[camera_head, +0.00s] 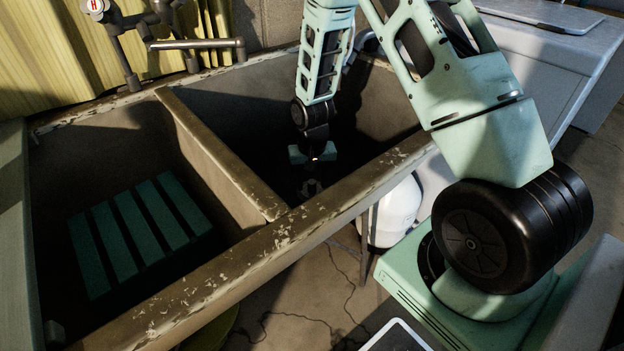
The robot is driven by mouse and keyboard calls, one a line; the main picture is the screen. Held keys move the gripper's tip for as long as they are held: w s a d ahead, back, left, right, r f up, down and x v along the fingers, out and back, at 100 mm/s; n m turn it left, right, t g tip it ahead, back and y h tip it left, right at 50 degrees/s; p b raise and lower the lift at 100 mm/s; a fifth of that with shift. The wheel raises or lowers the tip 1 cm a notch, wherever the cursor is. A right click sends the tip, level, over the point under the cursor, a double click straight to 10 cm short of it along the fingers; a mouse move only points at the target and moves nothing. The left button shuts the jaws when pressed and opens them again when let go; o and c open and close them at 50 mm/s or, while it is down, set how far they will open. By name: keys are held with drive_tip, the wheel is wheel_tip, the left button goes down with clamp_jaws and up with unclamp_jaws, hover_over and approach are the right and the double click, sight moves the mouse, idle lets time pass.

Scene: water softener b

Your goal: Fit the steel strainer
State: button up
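A worn double sink (230,262) fills the left and middle of the view. My arm reaches down into its right basin (252,112), which is in deep shadow. My gripper (312,170) is low in that basin, pointing down. Its fingers are small and dark, so I cannot tell whether they are open or shut. A small greyish round shape (311,188) shows just below the gripper. I cannot tell whether it is the steel strainer or the drain, or whether the gripper touches it. No other strainer is visible.
A divider wall (222,155) stands left of my gripper, and the front rim (345,210) is near my arm. The left basin holds a teal slatted rack (130,232). A faucet (195,44) is at the back. A white tank (397,212) stands below the sink.

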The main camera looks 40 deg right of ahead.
wheel_tip(320, 180, up, 18)
drive_tip(key=p, duration=0.3)
drive_tip(key=shift+f+p, duration=0.25)
drive_tip(key=shift+p, duration=0.05)
